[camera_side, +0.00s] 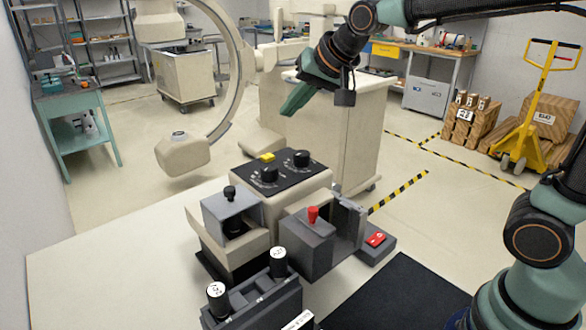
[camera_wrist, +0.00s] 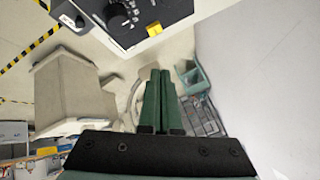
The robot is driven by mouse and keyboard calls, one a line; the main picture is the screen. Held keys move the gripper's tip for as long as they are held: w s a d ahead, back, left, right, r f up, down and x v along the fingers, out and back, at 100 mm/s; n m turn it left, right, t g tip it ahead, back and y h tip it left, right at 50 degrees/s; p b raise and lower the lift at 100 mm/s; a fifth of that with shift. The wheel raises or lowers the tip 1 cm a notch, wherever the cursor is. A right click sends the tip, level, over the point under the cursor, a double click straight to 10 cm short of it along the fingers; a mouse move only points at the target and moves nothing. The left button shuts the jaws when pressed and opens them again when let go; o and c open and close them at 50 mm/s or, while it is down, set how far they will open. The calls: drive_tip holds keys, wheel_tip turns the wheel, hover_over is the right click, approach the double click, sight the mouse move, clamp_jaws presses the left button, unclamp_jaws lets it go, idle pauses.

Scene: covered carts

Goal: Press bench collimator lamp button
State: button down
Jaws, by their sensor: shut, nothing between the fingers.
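A beige control box (camera_side: 290,190) with a black top panel stands on the white bench. On the panel are a small yellow button (camera_side: 267,157) at the far edge and two black knobs. In the wrist view the yellow button (camera_wrist: 154,29) shows at the top, beyond my fingertips, on the black panel (camera_wrist: 138,14). My gripper (camera_side: 288,108) has green fingers that are shut and empty. It hangs in the air above and behind the box, apart from the button. Any lettering beside the button is too small to read.
A grey box with a red lever (camera_side: 313,215), a grey unit with a red switch (camera_side: 376,239) and a holder with black-handled cylinders (camera_side: 278,262) stand nearby. A beige C-shaped arm (camera_side: 240,75) and a covered cart (camera_side: 350,130) stand behind. The bench's left part is clear.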

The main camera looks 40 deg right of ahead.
drive_tip(key=m, duration=0.2)
hover_over(268, 157)
drive_tip(key=shift+s+r+t, duration=0.3)
drive_tip(key=shift+r+t, duration=0.1)
drive_tip(key=shift+f, duration=0.1)
drive_tip(key=shift+f, duration=4.35)
drive_tip(key=shift+d+f, duration=0.1)
drive_tip(key=shift+f, duration=0.3)
drive_tip(key=shift+f, duration=0.45)
drive_tip(key=shift+r, duration=0.85)
